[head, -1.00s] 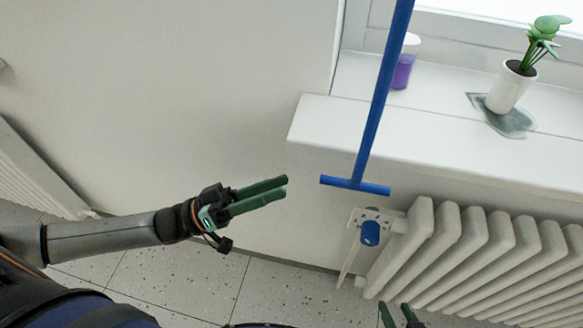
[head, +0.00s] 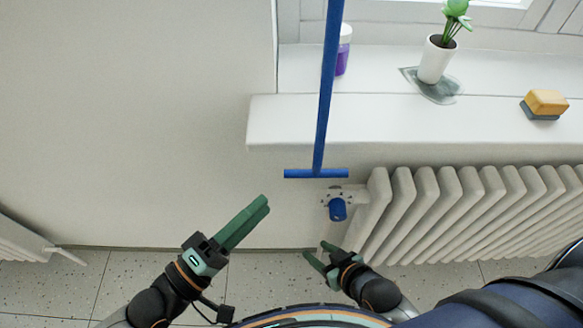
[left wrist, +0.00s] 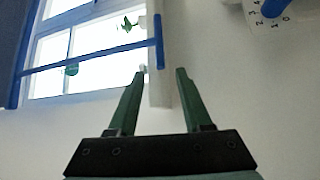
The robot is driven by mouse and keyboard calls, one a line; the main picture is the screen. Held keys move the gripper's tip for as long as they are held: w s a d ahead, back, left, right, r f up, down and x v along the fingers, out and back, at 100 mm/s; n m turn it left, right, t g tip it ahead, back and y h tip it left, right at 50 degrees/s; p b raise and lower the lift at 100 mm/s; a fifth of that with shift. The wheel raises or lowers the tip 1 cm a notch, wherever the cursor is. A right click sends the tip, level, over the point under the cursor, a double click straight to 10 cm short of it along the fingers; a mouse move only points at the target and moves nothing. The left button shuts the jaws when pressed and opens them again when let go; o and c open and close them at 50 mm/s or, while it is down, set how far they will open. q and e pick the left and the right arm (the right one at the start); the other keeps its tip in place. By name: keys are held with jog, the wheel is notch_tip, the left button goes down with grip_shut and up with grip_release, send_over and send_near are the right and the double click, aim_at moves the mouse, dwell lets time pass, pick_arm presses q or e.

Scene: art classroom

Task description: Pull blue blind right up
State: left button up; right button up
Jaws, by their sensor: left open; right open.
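A blue pull rod (head: 325,100) hangs in front of the window sill and ends in a horizontal T-shaped handle (head: 316,173). In the left wrist view the rod (left wrist: 85,61) runs across the window to its crossbar (left wrist: 158,40), beyond my fingertips. A dark blue strip shows at that view's left edge; I cannot tell whether it is the blind. My left gripper (head: 262,205) is open and empty, below and left of the handle, not touching it. My right gripper (head: 314,246) is open and empty, below the handle near the radiator.
The white sill (head: 400,122) juts out behind the rod. It holds a purple jar (head: 342,60), a potted plant (head: 436,60) and a sponge (head: 545,103). A ribbed radiator (head: 450,215) with a blue valve knob (head: 337,209) stands below. The wall at left is clear.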

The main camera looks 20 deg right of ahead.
aim_at(296, 171)
pick_arm(q)
jog(key=x, duration=1)
jog(key=shift+w+p, duration=0.1)
jog(key=shift+p, duration=0.3)
grip_shut()
dwell(0.9)
